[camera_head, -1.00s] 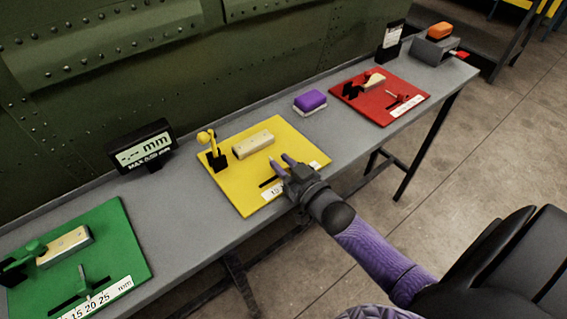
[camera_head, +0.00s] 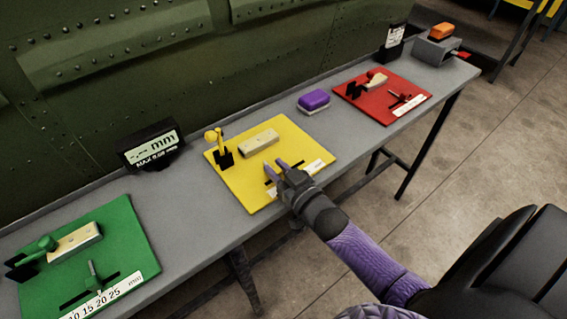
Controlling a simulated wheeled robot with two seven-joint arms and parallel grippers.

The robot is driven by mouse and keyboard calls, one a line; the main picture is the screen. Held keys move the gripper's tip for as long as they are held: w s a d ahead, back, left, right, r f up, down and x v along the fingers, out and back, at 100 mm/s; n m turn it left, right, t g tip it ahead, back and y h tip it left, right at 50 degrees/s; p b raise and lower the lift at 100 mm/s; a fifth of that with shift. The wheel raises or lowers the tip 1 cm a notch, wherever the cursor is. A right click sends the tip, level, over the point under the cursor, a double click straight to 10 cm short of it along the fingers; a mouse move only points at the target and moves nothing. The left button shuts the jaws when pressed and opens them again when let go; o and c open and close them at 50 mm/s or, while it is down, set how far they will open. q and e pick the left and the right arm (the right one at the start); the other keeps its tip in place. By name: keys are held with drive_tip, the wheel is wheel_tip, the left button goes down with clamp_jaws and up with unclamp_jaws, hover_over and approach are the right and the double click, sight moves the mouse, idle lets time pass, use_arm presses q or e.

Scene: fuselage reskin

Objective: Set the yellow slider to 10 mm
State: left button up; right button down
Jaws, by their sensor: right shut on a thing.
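The yellow board (camera_head: 226,180) lies on the grey bench and carries a pale block (camera_head: 259,141), a yellow-topped lever in a black clamp (camera_head: 223,158), a slot and a white scale strip (camera_head: 313,167). My right gripper (camera_head: 275,166) reaches over the board's front edge at the slot. It is shut on the yellow slider, which its fingers and body hide. They also cover much of the scale, so the slider's reading cannot be seen. A display (camera_head: 151,147) left of the board shows dashes and "mm". My left gripper is not in view.
A green board (camera_head: 128,228) with a similar slider and scale is at left, a red one (camera_head: 370,111) at right. A purple-topped block (camera_head: 314,101) sits between the yellow and red boards. The green riveted panel (camera_head: 100,95) stands behind the bench.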

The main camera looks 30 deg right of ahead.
drive_tip(key=shift+s+a, duration=0.1)
drive_tip(key=shift+a, duration=0.85)
drive_tip(key=shift+f, duration=0.1)
drive_tip(key=shift+c, duration=2.4)
unclamp_jaws()
drive_tip(key=shift+a, duration=0.1)
use_arm(q)
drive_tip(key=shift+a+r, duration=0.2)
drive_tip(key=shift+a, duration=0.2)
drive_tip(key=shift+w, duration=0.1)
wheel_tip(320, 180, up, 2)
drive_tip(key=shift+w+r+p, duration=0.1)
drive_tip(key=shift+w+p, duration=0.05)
drive_tip(key=shift+p, duration=0.95)
use_arm(e)
drive_tip(key=s, duration=1)
drive_tip(key=shift+d, duration=0.45)
